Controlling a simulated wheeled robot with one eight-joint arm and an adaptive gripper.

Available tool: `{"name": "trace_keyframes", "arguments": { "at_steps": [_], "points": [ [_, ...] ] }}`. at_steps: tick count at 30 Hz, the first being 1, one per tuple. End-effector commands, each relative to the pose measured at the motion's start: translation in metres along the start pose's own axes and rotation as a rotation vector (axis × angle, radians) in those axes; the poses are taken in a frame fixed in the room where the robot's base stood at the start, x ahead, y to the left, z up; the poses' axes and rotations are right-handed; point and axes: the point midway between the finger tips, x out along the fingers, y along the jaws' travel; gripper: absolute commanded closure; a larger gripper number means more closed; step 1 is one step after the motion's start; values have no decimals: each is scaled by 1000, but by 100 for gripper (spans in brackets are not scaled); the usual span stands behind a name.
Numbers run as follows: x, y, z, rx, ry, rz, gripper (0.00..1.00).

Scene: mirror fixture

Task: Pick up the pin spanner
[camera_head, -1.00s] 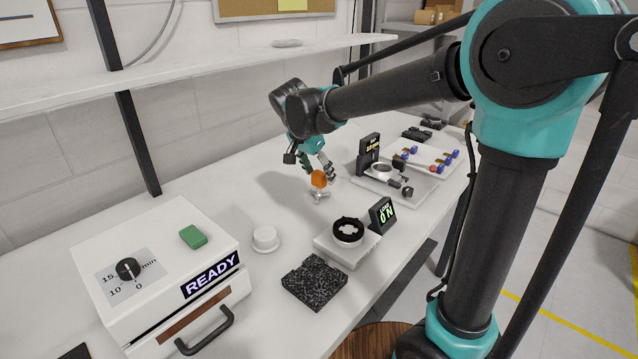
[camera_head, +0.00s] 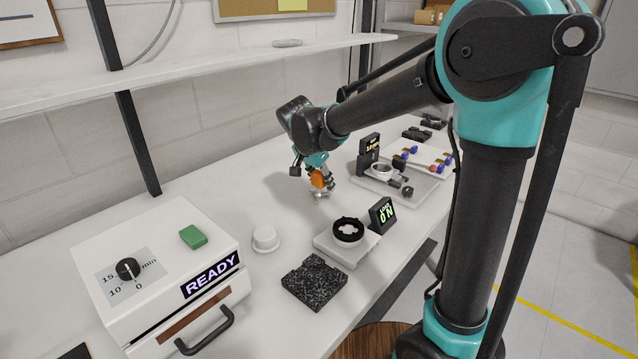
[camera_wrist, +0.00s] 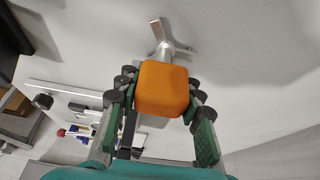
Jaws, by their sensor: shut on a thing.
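The pin spanner has an orange block handle (camera_head: 318,180) and a grey metal foot with splayed prongs (camera_head: 320,194). It stands upright on or just above the white bench; I cannot tell which. My gripper (camera_head: 322,178) is shut on the orange handle. In the wrist view the orange handle (camera_wrist: 162,88) sits between the two green, dark-jointed fingers of my gripper (camera_wrist: 163,100), and the grey pronged foot (camera_wrist: 170,42) extends beyond it. The fingers partly hide the handle in the head view.
A white knob (camera_head: 265,239), a dark speckled block (camera_head: 314,282) and a white "READY" box (camera_head: 165,270) lie left. Fixture trays (camera_head: 405,180) stand right.

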Motion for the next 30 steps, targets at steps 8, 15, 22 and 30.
{"name": "trace_keyframes", "arguments": {
  "at_steps": [8,15,22,30],
  "points": [
    [0,0,0,0,0,0,100],
    [-4,0,-2,0,0,0,100],
    [-27,0,-11,0,0,0,100],
    [-94,0,-39,0,0,0,100]
  ]
}}
